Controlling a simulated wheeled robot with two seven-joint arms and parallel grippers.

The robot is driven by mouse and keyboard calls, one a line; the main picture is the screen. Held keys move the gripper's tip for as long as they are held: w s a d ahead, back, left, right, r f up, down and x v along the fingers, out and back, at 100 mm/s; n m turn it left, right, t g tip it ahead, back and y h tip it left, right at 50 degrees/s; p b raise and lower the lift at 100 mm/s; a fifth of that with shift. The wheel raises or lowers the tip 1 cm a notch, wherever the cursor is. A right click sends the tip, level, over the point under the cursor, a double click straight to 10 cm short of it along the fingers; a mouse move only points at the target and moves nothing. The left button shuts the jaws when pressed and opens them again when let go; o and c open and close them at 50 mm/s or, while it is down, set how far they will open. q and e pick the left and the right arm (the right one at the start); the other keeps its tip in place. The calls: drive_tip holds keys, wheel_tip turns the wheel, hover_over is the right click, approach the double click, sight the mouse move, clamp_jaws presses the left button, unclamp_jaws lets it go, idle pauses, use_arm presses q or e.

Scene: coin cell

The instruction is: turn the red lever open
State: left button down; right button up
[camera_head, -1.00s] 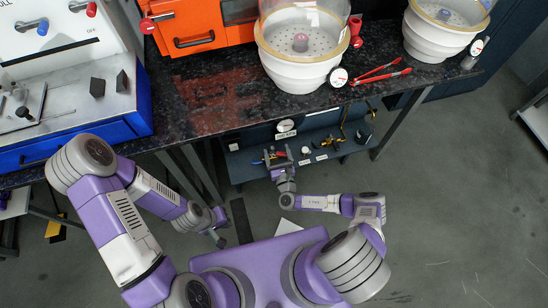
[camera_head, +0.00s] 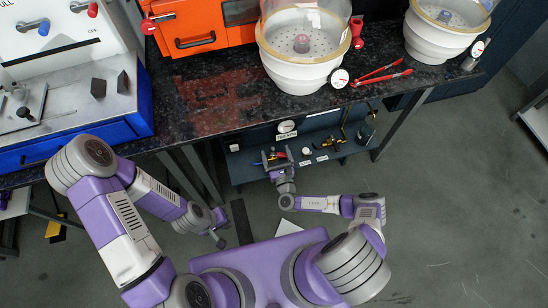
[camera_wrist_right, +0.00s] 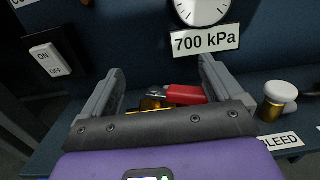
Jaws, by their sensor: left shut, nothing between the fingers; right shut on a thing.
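The red lever (camera_wrist_right: 186,94) shows in the right wrist view on a brass valve body (camera_wrist_right: 152,102), between the fingers of my right gripper (camera_wrist_right: 160,88). The fingers reach either side of the lever and valve, and the palm edge hides their lower part. In the head view my right gripper (camera_head: 277,155) is at the low shelf under the bench, with a bit of red between its fingers. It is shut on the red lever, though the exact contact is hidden. My left gripper (camera_head: 219,241) hangs low over the floor, shut and empty, away from the shelf.
A gauge (camera_wrist_right: 202,10) sits above a 700 kPa label (camera_wrist_right: 205,41). An ON/OFF switch (camera_wrist_right: 50,57) is at left, and a brass fitting with a white knob (camera_wrist_right: 278,98) at right, by a BLEED label. The bench edge (camera_head: 240,127) overhangs the shelf.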

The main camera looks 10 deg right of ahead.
drive_tip(key=shift+s+a+f+g+y, duration=0.2)
drive_tip(key=shift+a+f, duration=0.15)
drive_tip(key=shift+f, duration=0.15)
drive_tip(key=shift+s+a+f+g+y, duration=0.1)
drive_tip(key=shift+s+a+f, duration=0.1)
drive_tip(key=shift+a+f, duration=0.2)
drive_tip(key=shift+c, duration=0.3)
drive_tip(key=shift+w+d+r, duration=0.3)
drive_tip(key=shift+d+r, duration=0.25)
drive_tip(key=shift+d, duration=0.1)
drive_tip(key=c, duration=0.4)
drive_tip(key=shift+o, duration=0.2)
drive_tip(key=shift+s+d+p, duration=0.2)
drive_tip(key=shift+d+p, duration=0.05)
drive_tip(key=shift+d, duration=0.45)
drive_tip(key=shift+s+d+p, duration=0.15)
drive_tip(key=shift+d+p, duration=0.05)
drive_tip(key=shift+d, duration=0.5)
drive_tip(key=shift+s+d+p, duration=0.15)
drive_tip(key=shift+s+d, duration=0.25)
drive_tip(key=shift+d, duration=0.6)
drive_tip(key=shift+s+d+p, duration=0.2)
drive_tip(key=shift+s+d, duration=0.15)
drive_tip(key=shift+d, duration=0.65)
drive_tip(key=shift+s+d+p, duration=0.15)
drive_tip(key=shift+s+d, duration=0.25)
drive_tip(key=shift+d, duration=0.6)
